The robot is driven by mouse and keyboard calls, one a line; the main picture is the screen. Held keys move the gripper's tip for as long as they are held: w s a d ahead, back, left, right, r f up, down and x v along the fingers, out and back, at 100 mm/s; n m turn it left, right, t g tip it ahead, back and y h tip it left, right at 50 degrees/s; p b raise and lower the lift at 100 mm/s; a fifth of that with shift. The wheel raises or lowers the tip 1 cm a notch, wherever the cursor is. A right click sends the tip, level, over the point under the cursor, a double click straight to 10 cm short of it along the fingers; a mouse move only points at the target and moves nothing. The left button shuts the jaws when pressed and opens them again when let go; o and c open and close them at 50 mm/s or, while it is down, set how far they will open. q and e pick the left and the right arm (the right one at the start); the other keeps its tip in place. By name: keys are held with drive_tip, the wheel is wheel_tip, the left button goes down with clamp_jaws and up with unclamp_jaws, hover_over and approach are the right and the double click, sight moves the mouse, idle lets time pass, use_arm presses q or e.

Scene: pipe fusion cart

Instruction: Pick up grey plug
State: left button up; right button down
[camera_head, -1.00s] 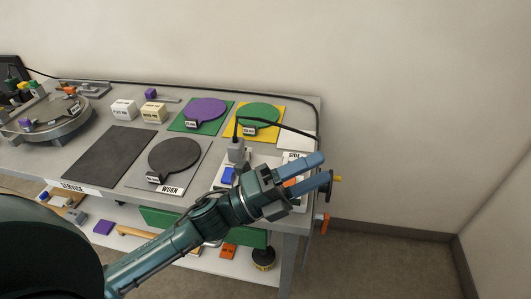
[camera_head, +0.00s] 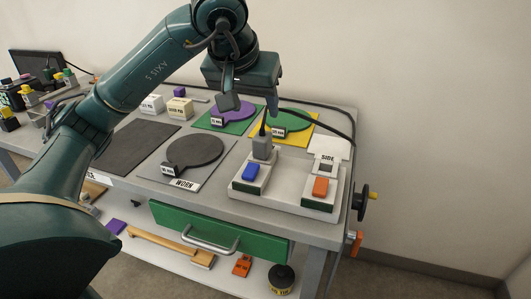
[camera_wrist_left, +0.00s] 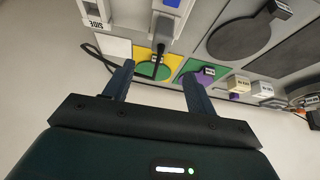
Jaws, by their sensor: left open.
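The grey plug (camera_head: 262,147) stands upright in the white socket unit, behind the blue switch (camera_head: 251,172), with a black cord rising from its top. It also shows in the left wrist view at the top middle (camera_wrist_left: 163,29), its cord running down between the fingers. My left gripper (camera_head: 250,103) is open and empty, pointing down above and behind the plug, over the purple and green discs. In the left wrist view, my fingers (camera_wrist_left: 157,83) are spread apart and do not touch the plug. My right gripper is not in view.
The socket unit (camera_head: 292,198) also carries an orange switch (camera_head: 320,187) and a white block marked SIDE (camera_head: 328,149). A dark disc (camera_head: 195,152) lies on the WORN plate. The black cord crosses the back right of the cart. A green drawer (camera_head: 190,224) is below.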

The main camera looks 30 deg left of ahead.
sight(262, 135)
use_arm(q)
drive_tip(key=x, duration=0.7)
drive_tip(key=shift+w+a+f, duration=0.1)
drive_tip(key=shift+f, duration=0.15)
drive_tip(key=shift+s+b+x, duration=0.15)
drive_tip(key=shift+x, duration=1.2)
drive_tip(key=shift+s+b+x, duration=0.1)
drive_tip(key=shift+b+x, duration=0.05)
drive_tip(key=shift+x, duration=1.2)
drive_tip(key=shift+f, duration=0.15)
drive_tip(key=shift+c, duration=0.2)
drive_tip(key=c, duration=1)
